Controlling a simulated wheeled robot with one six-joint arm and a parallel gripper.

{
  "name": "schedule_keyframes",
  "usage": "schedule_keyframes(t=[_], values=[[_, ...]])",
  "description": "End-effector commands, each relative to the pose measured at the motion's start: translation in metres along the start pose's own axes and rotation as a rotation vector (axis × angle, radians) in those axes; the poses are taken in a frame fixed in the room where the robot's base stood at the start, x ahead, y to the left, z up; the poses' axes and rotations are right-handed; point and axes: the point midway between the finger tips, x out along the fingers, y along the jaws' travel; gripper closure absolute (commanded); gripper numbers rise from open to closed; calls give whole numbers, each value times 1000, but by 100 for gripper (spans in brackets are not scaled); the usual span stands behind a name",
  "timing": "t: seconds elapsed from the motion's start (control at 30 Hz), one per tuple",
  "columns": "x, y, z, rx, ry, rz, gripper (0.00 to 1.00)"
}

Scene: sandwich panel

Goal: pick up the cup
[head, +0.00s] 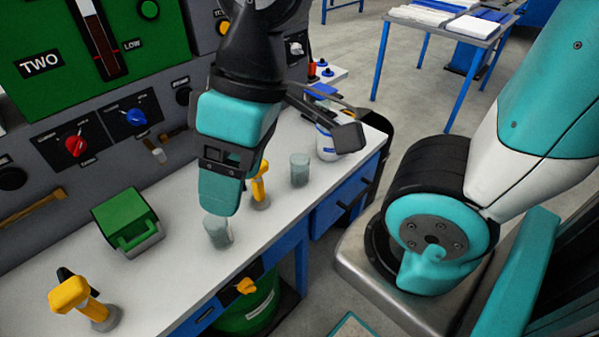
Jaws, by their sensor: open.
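Two clear grey-green cups stand upright on the white bench top. The nearer cup (218,234) is just below my gripper, and its top is partly hidden by the gripper. The farther cup (299,171) stands to the right and further back, clear of the gripper. My gripper (222,193), teal and dark, points down over the nearer cup. It is open and nothing shows held in it. I cannot tell whether it touches the nearer cup.
A yellow-handled item (258,186) stands behind the gripper, between the cups. A green box with a handle (129,222) and another yellow-handled item (84,302) are on the left. A white container (327,144) is at the back right. The control panel (105,125) borders the bench.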

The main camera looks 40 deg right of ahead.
Motion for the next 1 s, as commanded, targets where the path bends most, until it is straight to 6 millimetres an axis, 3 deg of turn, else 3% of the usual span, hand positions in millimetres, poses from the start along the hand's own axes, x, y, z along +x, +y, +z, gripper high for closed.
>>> schedule_keyframes(t=[0.1, 0.2, 0.27, 0.33, 0.47, 0.53, 0.7, 0.83, 1.0], values=[[0, 0, 0, 0, 0, 0, 34], [1, 3, -2, 22, 1, 4, 16], [4, 14, -6, 94, 3, 17, 16], [8, 38, -15, 262, 6, 45, 16], [21, 118, -32, 794, 34, 132, 16], [27, 171, -34, 1138, 64, 186, 16], [37, 288, -12, 1894, 164, 297, 16], [41, 345, 12, 2287, 240, 353, 16], [44, 374, 29, 2503, 291, 383, 16]])
